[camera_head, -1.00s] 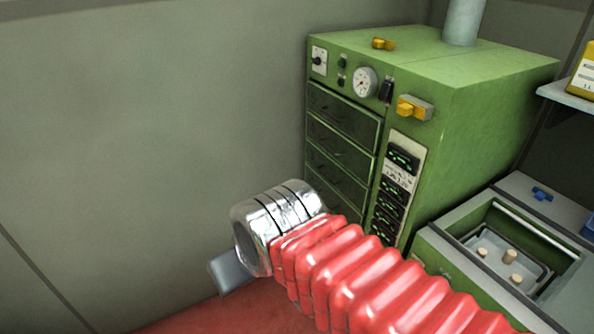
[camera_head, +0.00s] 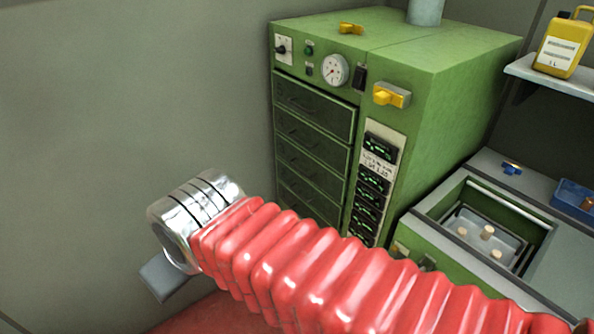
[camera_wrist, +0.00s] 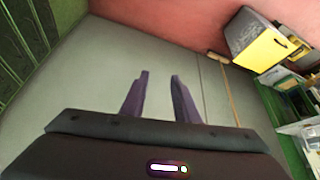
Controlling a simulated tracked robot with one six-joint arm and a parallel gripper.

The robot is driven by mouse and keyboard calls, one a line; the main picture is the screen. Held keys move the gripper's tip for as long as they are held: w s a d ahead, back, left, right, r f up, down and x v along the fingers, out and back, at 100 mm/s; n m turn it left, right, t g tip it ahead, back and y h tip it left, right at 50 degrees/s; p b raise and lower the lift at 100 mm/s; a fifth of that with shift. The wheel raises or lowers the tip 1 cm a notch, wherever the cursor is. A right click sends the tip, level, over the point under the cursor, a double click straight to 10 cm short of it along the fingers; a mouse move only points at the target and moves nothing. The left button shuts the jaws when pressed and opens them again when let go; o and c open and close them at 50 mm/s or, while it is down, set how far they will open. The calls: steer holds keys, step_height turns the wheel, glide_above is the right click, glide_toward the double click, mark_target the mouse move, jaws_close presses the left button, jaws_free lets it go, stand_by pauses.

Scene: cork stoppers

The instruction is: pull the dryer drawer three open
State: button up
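The green dryer (camera_head: 455,110) stands against the wall with a stack of dark drawers in its front. The third drawer from the top (camera_head: 311,172) looks shut, flush with the others; its lower part and the drawers below are partly behind my arm. The top drawer (camera_head: 314,104) and second drawer (camera_head: 312,141) also look shut. In the wrist view, drawer fronts (camera_wrist: 22,45) show at the upper left, to the side of my gripper. My gripper (camera_wrist: 155,80) is open and empty, its two fingers apart. In the head view it is mostly hidden behind my arm's wrist.
A row of displays (camera_head: 371,185) and a yellow switch (camera_head: 391,95) sit right of the drawers. A green basin unit (camera_head: 405,243) with a tray of corks stands at the right. A yellow box (camera_wrist: 262,45) shows in the wrist view. The grey wall (camera_head: 120,90) lies left of the dryer.

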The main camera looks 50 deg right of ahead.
steer(key=w+d+f+m+t+h, duration=0.2)
steer(key=w+d+f+m, duration=0.15)
steer(key=w+d, duration=0.55)
steer(key=w+d+f+m+t+h, duration=0.15)
steer(key=w+d+m, duration=0.25)
steer(key=w+d, duration=0.5)
steer(key=w+d+f+m+t+h, duration=0.2)
steer(key=w+d+f+m, duration=0.3)
steer(key=d, duration=0.7)
steer(key=m+t+h, duration=0.4)
steer(key=m+h, duration=0.1)
steer(key=m, duration=0.6)
glide_toward(299, 169)
steer(key=shift+n, duration=0.25)
steer(key=s+a, duration=0.1)
steer(key=s+a+f, duration=0.1)
steer(key=s, duration=0.1)
steer(key=shift+a+f, duration=0.1)
steer(key=shift+f, duration=0.1)
steer(key=x, duration=1.3)
steer(key=shift+w+d+r, duration=0.25)
steer(key=shift+r, duration=0.05)
